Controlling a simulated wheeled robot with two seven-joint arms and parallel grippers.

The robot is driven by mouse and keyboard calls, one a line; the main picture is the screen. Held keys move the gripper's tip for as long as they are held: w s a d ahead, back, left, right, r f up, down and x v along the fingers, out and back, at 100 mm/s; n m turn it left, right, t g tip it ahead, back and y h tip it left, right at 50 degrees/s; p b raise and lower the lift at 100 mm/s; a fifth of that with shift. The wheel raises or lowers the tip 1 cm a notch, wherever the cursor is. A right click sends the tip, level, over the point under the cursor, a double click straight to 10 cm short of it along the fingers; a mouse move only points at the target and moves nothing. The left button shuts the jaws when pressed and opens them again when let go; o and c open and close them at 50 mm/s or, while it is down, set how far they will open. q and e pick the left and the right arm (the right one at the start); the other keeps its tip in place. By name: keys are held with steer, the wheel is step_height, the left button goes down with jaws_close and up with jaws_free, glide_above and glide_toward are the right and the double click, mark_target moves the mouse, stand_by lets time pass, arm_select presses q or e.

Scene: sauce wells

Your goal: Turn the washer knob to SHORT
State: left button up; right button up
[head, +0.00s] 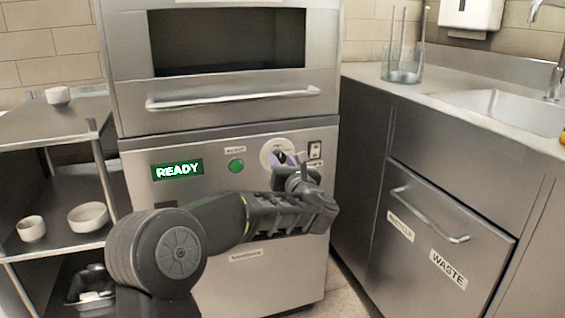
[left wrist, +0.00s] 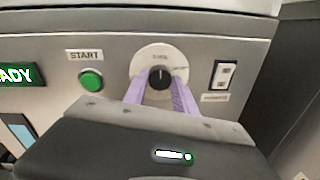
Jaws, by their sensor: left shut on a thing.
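The washer (head: 235,205) is a steel machine with a lit READY display. Its knob (left wrist: 160,76) is black and sits on a round white dial plate (left wrist: 150,58) with small print that I cannot read surely. A pale mark on the knob points roughly up in the left wrist view. My left gripper (left wrist: 160,92) has its two purple fingers on either side of the knob and is shut on it. In the head view the gripper (head: 288,160) partly hides the knob and dial. My right gripper is out of view.
A green START button (left wrist: 91,81) is left of the dial, and a white rocker switch (left wrist: 224,76) is close on its right. A shelf with bowls (head: 87,217) stands at left. A counter with a sink (head: 520,112) and a RECYCLE/WASTE drawer (head: 440,235) stands at right.

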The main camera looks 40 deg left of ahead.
arm_select(q)
jaws_close()
steer(key=shift+m, duration=0.4)
steer(key=shift+r+m+p, duration=0.1)
steer(key=shift+m+p, duration=0.3)
steer(key=shift+m, duration=0.4)
steer(key=m+p, duration=0.1)
steer(key=m, duration=0.2)
steer(key=shift+w+d+r+p, duration=0.1)
steer(key=shift+p, duration=0.2)
steer(key=m+p, duration=0.3)
steer(key=m, duration=0.1)
steer(key=shift+m+g, duration=0.3)
steer(key=shift+m, duration=0.1)
steer(key=shift+m+p, duration=1.05)
steer(key=shift+m, duration=0.65)
steer(key=shift+f, duration=0.2)
steer(key=o, duration=1.1)
jaws_free()
steer(key=shift+c, duration=0.2)
